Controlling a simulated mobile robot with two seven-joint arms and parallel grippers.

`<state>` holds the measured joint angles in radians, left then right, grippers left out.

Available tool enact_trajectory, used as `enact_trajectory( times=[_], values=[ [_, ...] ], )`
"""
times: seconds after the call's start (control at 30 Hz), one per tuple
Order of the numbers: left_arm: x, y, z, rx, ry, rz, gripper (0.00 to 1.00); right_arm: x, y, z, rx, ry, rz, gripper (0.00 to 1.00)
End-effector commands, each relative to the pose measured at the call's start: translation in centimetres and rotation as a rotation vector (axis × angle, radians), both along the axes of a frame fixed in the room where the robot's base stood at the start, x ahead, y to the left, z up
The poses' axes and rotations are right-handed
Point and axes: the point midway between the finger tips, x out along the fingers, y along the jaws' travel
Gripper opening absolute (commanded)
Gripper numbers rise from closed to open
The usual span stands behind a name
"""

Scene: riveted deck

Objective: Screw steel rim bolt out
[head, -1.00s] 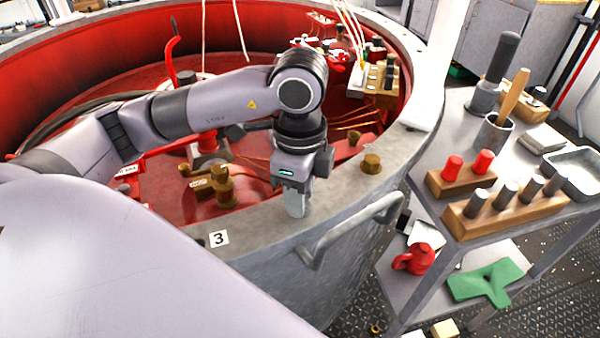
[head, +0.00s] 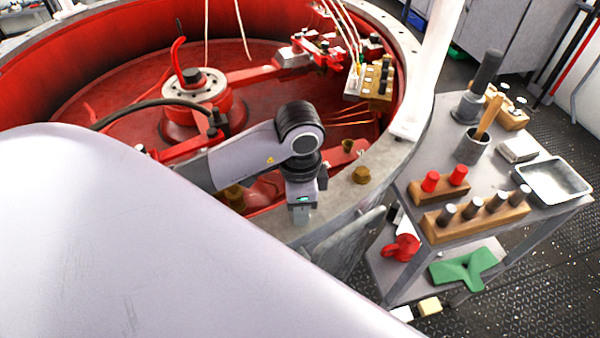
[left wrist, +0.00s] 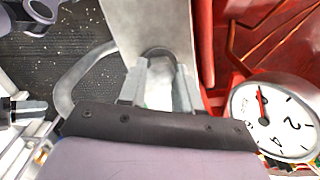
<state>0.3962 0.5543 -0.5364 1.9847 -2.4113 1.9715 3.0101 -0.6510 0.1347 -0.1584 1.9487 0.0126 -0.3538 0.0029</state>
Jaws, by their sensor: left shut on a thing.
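My left gripper (head: 301,214) points down onto the grey rim (head: 335,211) of the large red-lined vessel. In the left wrist view my left gripper (left wrist: 160,68) has its fingers on either side of the steel rim bolt (left wrist: 158,52), shut on it. Only a dark rounded edge of the bolt shows between the fingertips. In the head view the gripper hides the bolt, and I cannot tell how far out of the rim it stands.
A brass plug (head: 361,175) stands on the rim to the right of the gripper. A grey trolley (head: 410,160) beside the vessel bears a wooden block with dark pegs (head: 474,217) and a metal tray (head: 553,181). A dial gauge (left wrist: 275,117) shows in the left wrist view.

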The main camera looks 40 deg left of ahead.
Motion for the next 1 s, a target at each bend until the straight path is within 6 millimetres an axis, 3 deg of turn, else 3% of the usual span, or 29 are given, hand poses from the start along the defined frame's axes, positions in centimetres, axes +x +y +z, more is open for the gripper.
enact_trajectory(
  times=[0.83, 0.87, 0.9, 1.0],
  values=[
    [-0.27, 0.02, -0.59, 0.001, 0.013, 0.094, 0.03, 0.05, -0.03, 0.60, -0.003, -0.002, 0.005, 0.51],
    [-0.26, 0.03, -0.59, 0.001, 0.013, 0.094, 0.43, 0.05, -0.03, 0.60, -0.003, -0.002, 0.005, 0.51],
    [-0.24, 0.02, -0.57, 0.001, 0.012, 0.094, 0.56, 0.06, -0.04, 0.60, -0.003, -0.002, 0.005, 0.51],
    [-0.17, 0.03, -0.45, 0.000, 0.008, 0.094, 0.59, 0.07, -0.04, 0.62, -0.004, -0.003, 0.004, 0.51]
  ],
)
